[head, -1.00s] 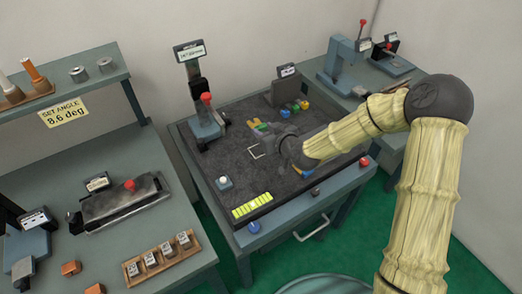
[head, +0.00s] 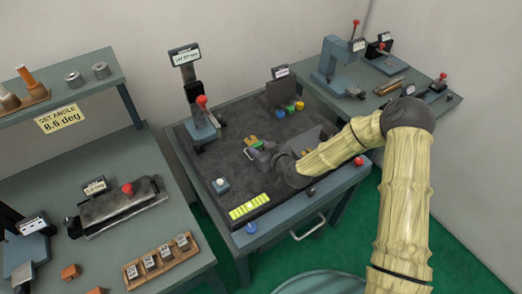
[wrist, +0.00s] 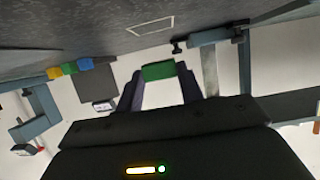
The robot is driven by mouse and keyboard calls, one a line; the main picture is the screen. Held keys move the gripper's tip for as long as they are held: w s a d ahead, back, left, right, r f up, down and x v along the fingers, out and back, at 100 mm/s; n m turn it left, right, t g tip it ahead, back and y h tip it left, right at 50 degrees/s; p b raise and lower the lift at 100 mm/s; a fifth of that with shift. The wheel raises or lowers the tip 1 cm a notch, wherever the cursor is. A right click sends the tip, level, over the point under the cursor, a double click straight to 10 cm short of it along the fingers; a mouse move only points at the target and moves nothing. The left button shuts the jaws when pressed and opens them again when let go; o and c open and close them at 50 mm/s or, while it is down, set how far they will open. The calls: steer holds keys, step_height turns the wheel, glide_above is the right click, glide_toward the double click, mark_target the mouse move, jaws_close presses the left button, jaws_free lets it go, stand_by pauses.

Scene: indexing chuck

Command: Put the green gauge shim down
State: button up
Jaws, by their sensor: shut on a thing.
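The green gauge shim (wrist: 158,71) is held between the two fingertips of my gripper (wrist: 160,80) in the wrist view. The gripper is shut on it. In the head view my gripper (head: 257,148) is over the dark mat (head: 232,125) of the middle table, beside a pale outlined rectangle (head: 247,154) on the mat. The outline also shows in the wrist view (wrist: 150,26), apart from the shim. The shim is small in the head view, and its height above the mat is hard to tell.
Blue, green and yellow pieces (head: 290,107) stand at the mat's back by a dark block. A post with a red knob (head: 201,101) stands at back left. A white button (head: 220,184) and yellow-green strip (head: 249,206) lie near the front left. Mat between them is clear.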

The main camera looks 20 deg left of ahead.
steer(key=shift+w+f, duration=0.15)
steer(key=shift+f, duration=0.7)
steer(key=shift+s+a+f, duration=0.1)
steer(key=shift+s+a, duration=0.05)
steer(key=shift+s, duration=0.1)
steer(key=shift+d+f+b, duration=0.2)
steer(key=shift+b, duration=0.1)
steer(key=shift+s+d+f+b, duration=0.2)
steer(key=shift+f+b, duration=0.2)
steer(key=shift+f, duration=0.05)
steer(key=o, duration=1.1)
steer(key=shift+s+f, duration=0.1)
steer(key=shift+c, duration=0.2)
steer(key=shift+a+r+p, duration=0.15)
steer(key=shift+r+p, duration=0.55)
steer(key=shift+p, duration=0.2)
steer(key=b+v, duration=0.1)
steer(key=v, duration=0.4)
steer(key=b+v, duration=0.1)
steer(key=v, duration=0.5)
steer(key=shift+d+r+b, duration=0.25)
steer(key=shift+r+b, duration=0.1)
